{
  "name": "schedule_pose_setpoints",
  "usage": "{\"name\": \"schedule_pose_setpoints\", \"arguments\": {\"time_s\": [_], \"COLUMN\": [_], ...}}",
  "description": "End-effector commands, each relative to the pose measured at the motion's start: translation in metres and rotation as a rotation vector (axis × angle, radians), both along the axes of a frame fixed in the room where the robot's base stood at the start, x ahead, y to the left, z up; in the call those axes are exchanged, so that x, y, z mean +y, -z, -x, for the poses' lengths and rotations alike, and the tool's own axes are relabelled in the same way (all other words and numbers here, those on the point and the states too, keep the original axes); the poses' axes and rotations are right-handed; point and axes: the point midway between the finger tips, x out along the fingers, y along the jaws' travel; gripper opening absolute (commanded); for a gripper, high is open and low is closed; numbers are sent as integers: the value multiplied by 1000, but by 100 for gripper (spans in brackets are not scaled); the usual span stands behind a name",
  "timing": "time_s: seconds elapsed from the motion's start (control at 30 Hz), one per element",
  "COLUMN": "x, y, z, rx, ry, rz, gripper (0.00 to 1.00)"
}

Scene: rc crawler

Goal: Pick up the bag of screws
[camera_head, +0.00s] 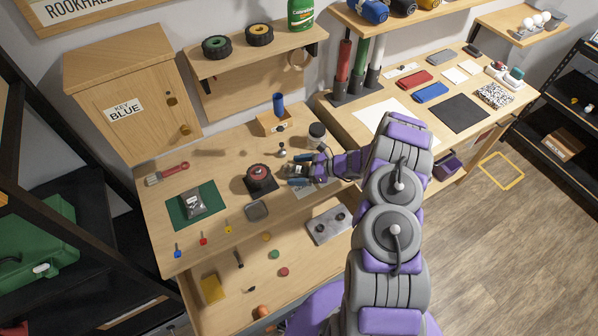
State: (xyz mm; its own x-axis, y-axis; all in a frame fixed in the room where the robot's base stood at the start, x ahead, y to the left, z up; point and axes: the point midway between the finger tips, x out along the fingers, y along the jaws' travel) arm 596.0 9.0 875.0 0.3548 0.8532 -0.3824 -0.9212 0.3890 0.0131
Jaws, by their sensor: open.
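A small clear-looking bag with grey contents (192,202), which looks like the bag of screws, lies on a dark green mat (181,216) at the left of the wooden workbench. Its contents are too small to make out singly. My gripper (292,174) is over the middle of the bench, to the right of the bag and well apart from it. Its blue-tipped fingers point left and are spread, with nothing visibly held between them.
A round red-and-black item (259,175) stands just left of my fingers, between them and the bag. A small grey tray (256,210) lies in front of it. A red-handled brush (167,174) lies behind the mat.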

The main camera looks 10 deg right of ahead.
Motion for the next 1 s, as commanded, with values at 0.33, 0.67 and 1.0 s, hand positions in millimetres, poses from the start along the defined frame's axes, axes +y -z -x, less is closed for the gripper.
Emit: {"name": "schedule_pose_setpoints", "arguments": {"time_s": [0.33,0.67,1.0], "x": [-2,-2,-2], "y": [0,0,-1], "z": [0,0,0], "rx": [0,0,0], "ry": [-1,-1,-1], "rz": [-2,-2,-2], "gripper": [80,48,42]}}
